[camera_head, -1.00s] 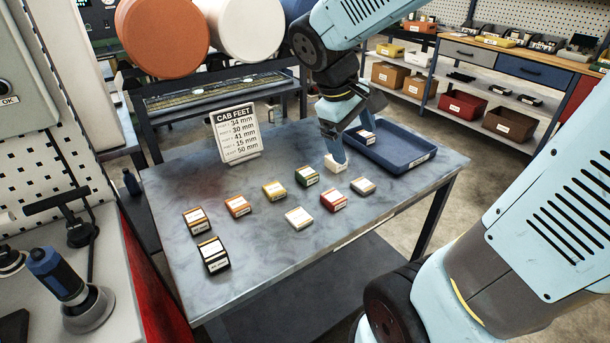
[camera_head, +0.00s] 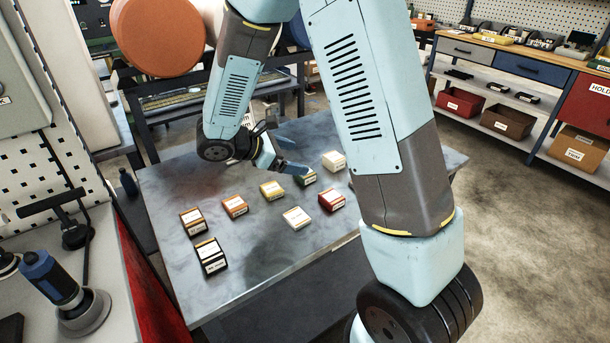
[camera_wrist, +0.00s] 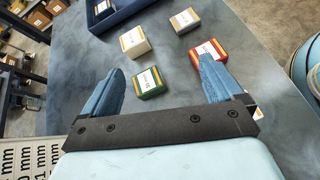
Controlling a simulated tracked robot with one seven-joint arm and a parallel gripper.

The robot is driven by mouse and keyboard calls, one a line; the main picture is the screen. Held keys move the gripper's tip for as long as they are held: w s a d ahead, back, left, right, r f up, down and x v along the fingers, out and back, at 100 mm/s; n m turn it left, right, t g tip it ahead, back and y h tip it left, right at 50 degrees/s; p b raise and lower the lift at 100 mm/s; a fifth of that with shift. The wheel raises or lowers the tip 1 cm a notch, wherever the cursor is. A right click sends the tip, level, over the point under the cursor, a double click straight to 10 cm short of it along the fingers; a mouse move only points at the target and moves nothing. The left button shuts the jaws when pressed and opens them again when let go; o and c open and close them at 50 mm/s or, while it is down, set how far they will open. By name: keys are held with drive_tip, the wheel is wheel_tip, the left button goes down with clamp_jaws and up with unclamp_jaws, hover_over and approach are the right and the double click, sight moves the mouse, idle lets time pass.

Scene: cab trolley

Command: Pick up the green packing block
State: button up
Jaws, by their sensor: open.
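The green packing block (camera_head: 307,179) sits on the grey table among several other labelled blocks. In the head view a blue finger of my gripper (camera_head: 286,167) covers part of it. In the wrist view the green block (camera_wrist: 149,84) shows whole, with a white label on top. It appears between my two open blue fingers (camera_wrist: 162,66), a little nearer the left one. My jaws hold nothing. I cannot tell how high the fingertips are above the table.
A red block (camera_wrist: 207,52) lies close by the right finger in the wrist view. A cream block (camera_wrist: 135,41) and a grey-tan block (camera_wrist: 185,20) lie beyond. A blue tray (camera_wrist: 100,22) stands farther off. Yellow (camera_head: 272,190) and white (camera_head: 297,217) blocks lie nearby.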

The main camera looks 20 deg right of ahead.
sight(311, 177)
drive_tip(key=w+a+f+n+t, duration=0.1)
drive_tip(key=f, duration=0.1)
drive_tip(key=w+a+f+n, duration=0.1)
drive_tip(key=a+f, duration=0.1)
drive_tip(key=w+a+f+n+t, duration=0.1)
drive_tip(key=n, duration=0.1)
drive_tip(key=shift+w+a+f+t+h, duration=0.1)
drive_tip(key=shift+a+f+t+h, duration=0.2)
drive_tip(key=shift+a+f+h, duration=0.1)
drive_tip(key=shift+w+d+f, duration=0.1)
drive_tip(key=shift+d+f, duration=0.05)
drive_tip(key=x, duration=1.3)
drive_tip(key=shift+d, duration=0.25)
drive_tip(key=c, duration=1.1)
